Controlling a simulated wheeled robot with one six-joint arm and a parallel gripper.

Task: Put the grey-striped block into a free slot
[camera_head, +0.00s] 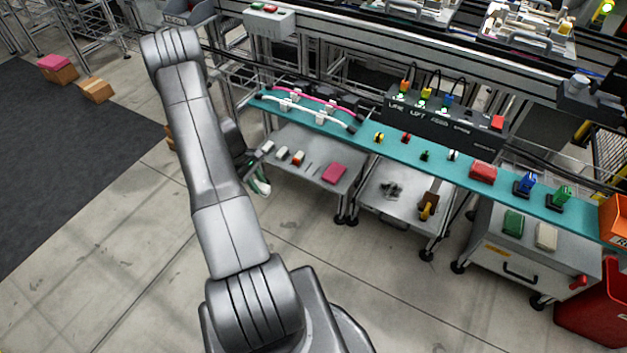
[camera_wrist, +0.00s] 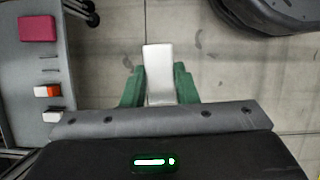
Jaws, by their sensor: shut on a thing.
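My gripper (camera_wrist: 159,88) has green fingers, shut on a pale grey-white block (camera_wrist: 158,62) in the wrist view. No stripe shows on its visible face, so I cannot confirm it as the grey-striped block. In the head view the block (camera_head: 263,187) hangs beside the left end of a grey table (camera_head: 312,150), over the floor; my arm partly hides the gripper. The table (camera_wrist: 30,75) is left of the block in the wrist view. It has narrow dark slots (camera_wrist: 48,70) that look empty, beside a white-and-red block (camera_wrist: 47,91) and another white block (camera_wrist: 52,117).
A pink block (camera_head: 334,173) lies on the table beyond the slots. A teal shelf (camera_head: 365,148) with cables and small coloured parts runs above and behind the table. More carts stand to the right. Open concrete floor (camera_head: 120,260) lies in front and left.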

